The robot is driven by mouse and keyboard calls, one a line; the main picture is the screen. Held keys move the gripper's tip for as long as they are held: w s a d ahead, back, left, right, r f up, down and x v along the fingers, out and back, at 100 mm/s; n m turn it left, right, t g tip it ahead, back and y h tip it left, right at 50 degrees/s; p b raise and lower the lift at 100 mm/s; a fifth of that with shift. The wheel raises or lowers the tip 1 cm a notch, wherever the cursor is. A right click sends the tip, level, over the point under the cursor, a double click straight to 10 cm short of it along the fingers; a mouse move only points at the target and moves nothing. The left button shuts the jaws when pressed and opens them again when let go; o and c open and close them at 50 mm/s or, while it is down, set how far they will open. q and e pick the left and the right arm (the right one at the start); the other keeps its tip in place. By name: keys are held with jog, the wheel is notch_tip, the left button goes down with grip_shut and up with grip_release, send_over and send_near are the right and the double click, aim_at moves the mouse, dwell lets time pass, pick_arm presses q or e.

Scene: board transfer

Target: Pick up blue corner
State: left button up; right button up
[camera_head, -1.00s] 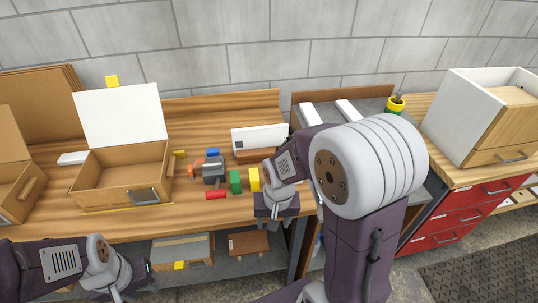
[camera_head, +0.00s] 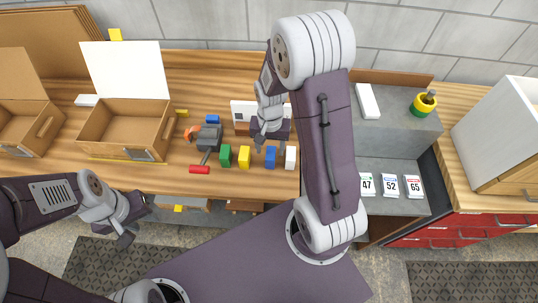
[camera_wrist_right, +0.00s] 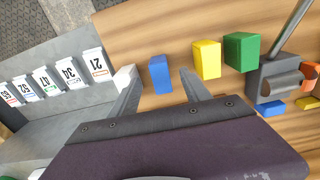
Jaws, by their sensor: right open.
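A blue block (camera_head: 270,157) stands on the wooden table in a row with a green block (camera_head: 225,156), a yellow block (camera_head: 244,157) and a white block (camera_head: 291,157). My right gripper (camera_head: 270,143) is open just behind the blue block in the head view. In the right wrist view the blue block (camera_wrist_right: 161,74) shows between the two separated fingertips, with nothing gripped. A smaller blue piece (camera_head: 212,119) lies further back, near a grey tool. My left gripper (camera_head: 137,222) is open and empty in front of the table, at the lower left.
An open cardboard box (camera_head: 122,130) stands to the left. A red piece (camera_head: 199,169) lies before the grey vise-like tool (camera_head: 207,137). A white-fronted box (camera_head: 243,111) is behind my right gripper. Numbered cards (camera_head: 390,186) and a grey shelf (camera_head: 400,135) are to the right.

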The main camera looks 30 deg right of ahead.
aim_at(271, 153)
jog(key=f, duration=0.1)
jog(key=d+f, duration=0.1)
jog(key=f, duration=0.1)
jog(key=shift+w+d+f, duration=0.1)
jog(key=shift+w+d, duration=0.05)
jog(key=shift+w, duration=0.05)
jog(key=shift+f, duration=0.15)
jog(key=f, duration=0.3)
jog(key=f+p, duration=0.1)
jog(key=shift+w+a+f, duration=0.25)
jog(key=shift+w+f, duration=0.05)
jog(key=shift+d+f, duration=0.1)
jog(key=c, duration=0.8)
grip_shut()
